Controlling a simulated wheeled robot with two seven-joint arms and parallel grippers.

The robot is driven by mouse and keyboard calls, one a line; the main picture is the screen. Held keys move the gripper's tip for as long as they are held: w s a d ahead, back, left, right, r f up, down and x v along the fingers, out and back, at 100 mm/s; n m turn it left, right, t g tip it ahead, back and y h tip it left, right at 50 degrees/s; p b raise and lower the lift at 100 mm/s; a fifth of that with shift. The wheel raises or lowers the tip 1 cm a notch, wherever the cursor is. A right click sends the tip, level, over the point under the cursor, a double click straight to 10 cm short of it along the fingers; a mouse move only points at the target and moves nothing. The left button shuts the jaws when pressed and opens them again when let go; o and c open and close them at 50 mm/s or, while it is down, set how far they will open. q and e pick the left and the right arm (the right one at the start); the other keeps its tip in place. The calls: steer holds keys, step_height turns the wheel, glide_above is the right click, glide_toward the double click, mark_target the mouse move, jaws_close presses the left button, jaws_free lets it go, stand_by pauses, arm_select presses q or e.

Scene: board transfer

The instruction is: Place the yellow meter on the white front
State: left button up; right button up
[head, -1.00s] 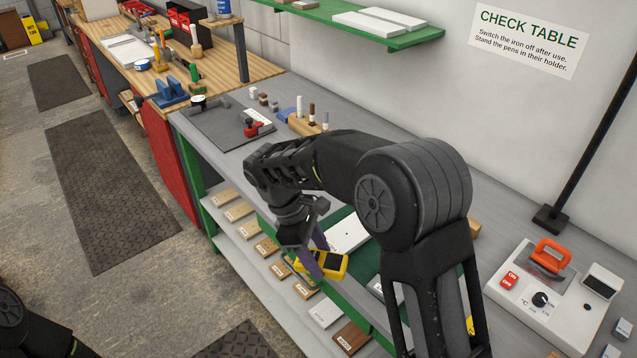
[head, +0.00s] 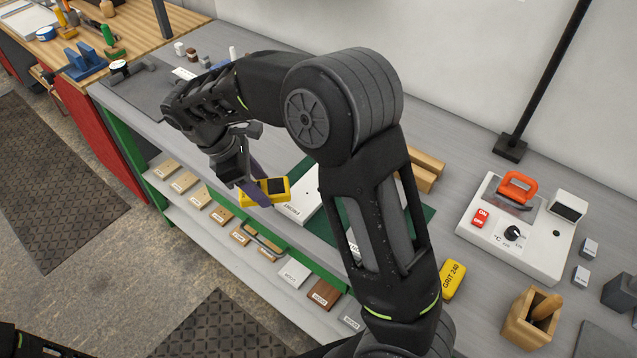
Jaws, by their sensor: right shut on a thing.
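The yellow meter (head: 280,196), with a dark screen on top, is held by my right gripper (head: 257,194), whose purple fingers are shut on it. The meter appears raised above the bench's front edge, beside the white front. The white front (head: 306,193) is a flat white panel with small dark lettering, lying by the green mat (head: 325,228). My right arm hides part of the panel and mat. My left gripper is not in view.
A yellow grit block (head: 453,280) and a wooden holder (head: 530,320) are nearer. Several labelled boards lie on the lower shelf (head: 215,245). A black post (head: 540,90) rises behind.

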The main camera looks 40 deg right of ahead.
steer(key=d+n+t+b, duration=0.1)
steer(key=d+n, duration=0.1)
steer(key=d+n+b, duration=0.2)
steer(key=d, duration=0.1)
steer(key=d+n+t+b, duration=0.1)
steer(key=d+n+b, duration=0.1)
steer(key=shift+w+d+r+t, duration=0.3)
steer(key=shift+w+r, duration=0.05)
steer(key=shift+w, duration=0.05)
steer(key=s+d+r+n+t+b, duration=0.1)
steer(key=d+r+n+t+b, duration=0.1)
steer(key=d+r+n+b, duration=0.2)
steer(key=d+n, duration=0.3)
steer(key=shift+s+r+y, duration=0.2)
steer(key=shift+s+y, duration=0.05)
steer(key=shift+y, duration=0.05)
steer(key=shift+f, duration=3.2)
steer(key=shift+f, duration=0.1)
steer(key=shift+f, duration=1.75)
